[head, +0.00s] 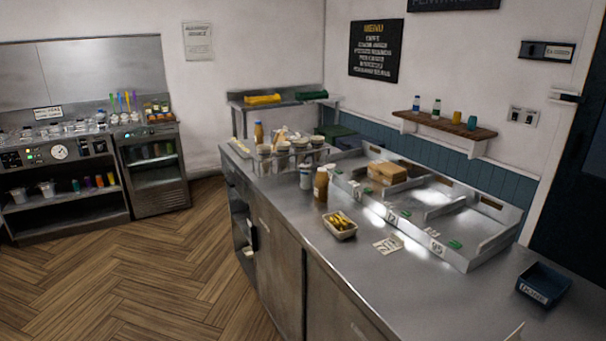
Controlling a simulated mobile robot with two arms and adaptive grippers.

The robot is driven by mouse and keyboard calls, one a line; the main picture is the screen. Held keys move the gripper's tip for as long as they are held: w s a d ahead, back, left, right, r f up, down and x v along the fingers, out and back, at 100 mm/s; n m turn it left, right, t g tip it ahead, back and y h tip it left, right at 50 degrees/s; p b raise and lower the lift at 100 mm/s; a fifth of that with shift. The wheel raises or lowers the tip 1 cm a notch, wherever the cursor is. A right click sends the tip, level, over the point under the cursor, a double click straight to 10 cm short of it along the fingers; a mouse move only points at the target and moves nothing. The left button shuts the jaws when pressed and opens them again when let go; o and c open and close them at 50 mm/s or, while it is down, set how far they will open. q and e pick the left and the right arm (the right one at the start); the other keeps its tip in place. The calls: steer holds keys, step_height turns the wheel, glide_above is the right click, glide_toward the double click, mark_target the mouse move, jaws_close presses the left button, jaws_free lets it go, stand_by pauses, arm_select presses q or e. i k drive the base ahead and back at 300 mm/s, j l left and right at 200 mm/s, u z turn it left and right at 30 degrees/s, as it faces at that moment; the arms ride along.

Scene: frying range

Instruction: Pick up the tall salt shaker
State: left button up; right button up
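A tall pale container with a dark band (305,176) stands upright on the steel counter (285,205). It may be the tall salt shaker, but its label is too small to read. A brown bottle (321,185) stands just to its right and slightly nearer. Neither of my grippers is in view.
A tray of food (340,225) and a paper card (388,244) lie on the counter. A divided steel station (470,262) fills its back side. A dark blue bin (543,284) is at right. Several cups (265,160) stand behind. Wooden floor (150,270) at left is clear.

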mark_target(306, 173)
steer(key=i+j+z, duration=0.3)
steer(key=i+j, duration=0.65)
steer(key=i, duration=0.15)
